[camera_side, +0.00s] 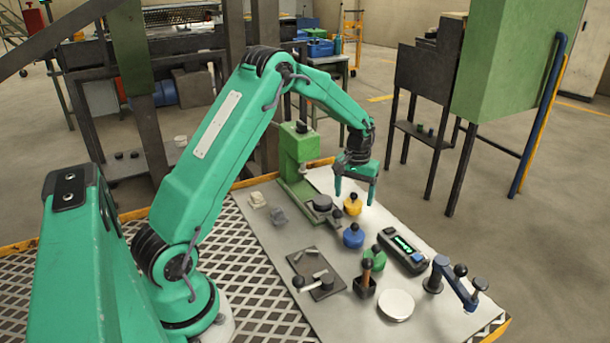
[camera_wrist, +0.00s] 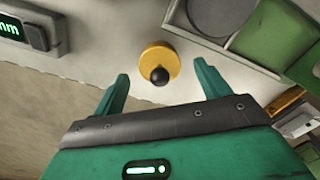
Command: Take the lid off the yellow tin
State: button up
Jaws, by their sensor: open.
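The yellow tin (camera_side: 353,204) stands on the grey work plate, with a round yellow lid and a dark knob on top. In the wrist view the tin's yellow lid (camera_wrist: 159,60) and black knob (camera_wrist: 160,76) show from above, a little ahead of my fingertips and between their lines. The lid sits on the tin. My gripper (camera_side: 355,190) is open and empty, fingers pointing down, above and close to the tin; its two green fingers also show in the wrist view (camera_wrist: 162,72). In the side view the fingers are either side of the tin's line of sight.
A blue tin (camera_side: 353,236) and a green tin (camera_side: 374,258) stand in a row nearer the camera. A green press (camera_side: 297,152) stands behind left. A dark gauge with a green display (camera_side: 403,254), a white disc (camera_side: 396,305) and a blue lever clamp (camera_side: 455,281) lie to the right.

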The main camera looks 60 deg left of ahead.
jog(key=shift+f, duration=0.5)
jog(key=c, duration=1)
